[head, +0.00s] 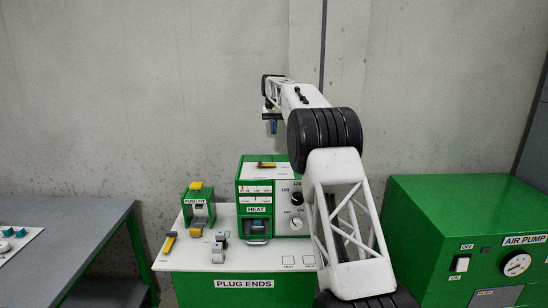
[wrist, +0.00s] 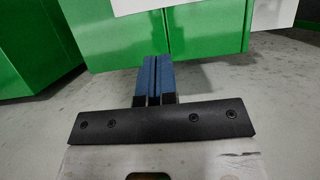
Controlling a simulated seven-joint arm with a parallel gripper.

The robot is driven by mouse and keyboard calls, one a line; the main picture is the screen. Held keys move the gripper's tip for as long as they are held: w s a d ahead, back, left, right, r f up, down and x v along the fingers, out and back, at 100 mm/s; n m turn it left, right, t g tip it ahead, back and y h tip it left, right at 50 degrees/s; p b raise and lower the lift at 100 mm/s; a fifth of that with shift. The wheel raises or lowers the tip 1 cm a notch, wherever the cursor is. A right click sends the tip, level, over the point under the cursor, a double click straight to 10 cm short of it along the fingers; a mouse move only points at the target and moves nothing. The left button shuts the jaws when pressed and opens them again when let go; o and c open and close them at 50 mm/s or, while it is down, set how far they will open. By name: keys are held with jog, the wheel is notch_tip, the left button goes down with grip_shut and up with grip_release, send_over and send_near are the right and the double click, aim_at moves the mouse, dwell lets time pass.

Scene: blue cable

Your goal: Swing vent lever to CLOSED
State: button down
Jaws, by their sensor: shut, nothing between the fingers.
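My gripper (head: 273,127) is raised in the head view, above and behind the green HEAT box (head: 246,219), with its blue fingers pointing down. In the wrist view the two blue fingers (wrist: 153,78) lie side by side, shut and empty. A small yellow-and-dark lever (head: 267,165) lies on the pale top of the HEAT box, apart from the fingers. No vent label is readable, so I cannot tell if this is the vent lever or which way it is set.
The box stands on the PLUG ENDS cabinet (head: 244,283), beside a green PUSH FIT stand (head: 187,215) and small tools. The AIR PUMP unit (head: 440,225) is at right, a grey table (head: 75,235) at left. The wall (head: 150,90) rises behind.

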aim_at(274, 160)
jog(key=x, duration=1)
jog(key=shift+r, duration=0.1)
jog(key=shift+s+r, duration=0.2)
jog(key=shift+s, duration=0.75)
jog(key=shift+s+f, duration=0.1)
jog(key=shift+s, duration=0.9)
